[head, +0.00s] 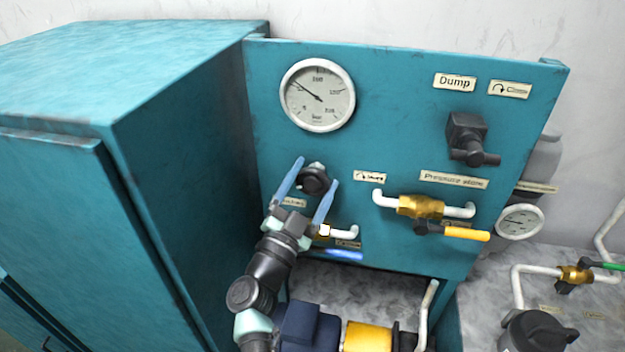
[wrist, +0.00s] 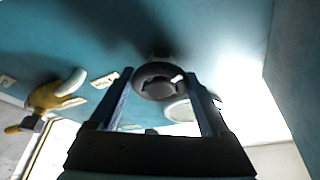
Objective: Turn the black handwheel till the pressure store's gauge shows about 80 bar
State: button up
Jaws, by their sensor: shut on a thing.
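The black handwheel (head: 314,181) sits on the teal panel below the large gauge. My gripper (head: 317,172) is shut on it, one blue finger on each side. In the wrist view the handwheel (wrist: 160,82) lies between the fingertips. The large round gauge (head: 318,95) has its needle pointing to the upper left; its numbers are too small to read surely. A smaller gauge (head: 520,222) sits beside a grey vessel (head: 541,160) at the right; its reading is not legible. I cannot tell for certain which gauge is the pressure store's.
A "Pressure store" label (head: 454,180) is above a brass valve (head: 421,207) with a yellow lever (head: 466,234). A black dump valve (head: 467,135) is at the upper right. A teal cabinet (head: 170,160) stands close at the left.

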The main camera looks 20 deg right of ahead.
jog(key=shift+m+g, duration=0.4)
jog(key=shift+m, duration=0.5)
jog(key=o, duration=1.2)
jog(key=shift+a, duration=0.1)
jog(key=b+v, duration=0.1)
jog(key=v, duration=1.2)
jog(key=shift+f, duration=0.15)
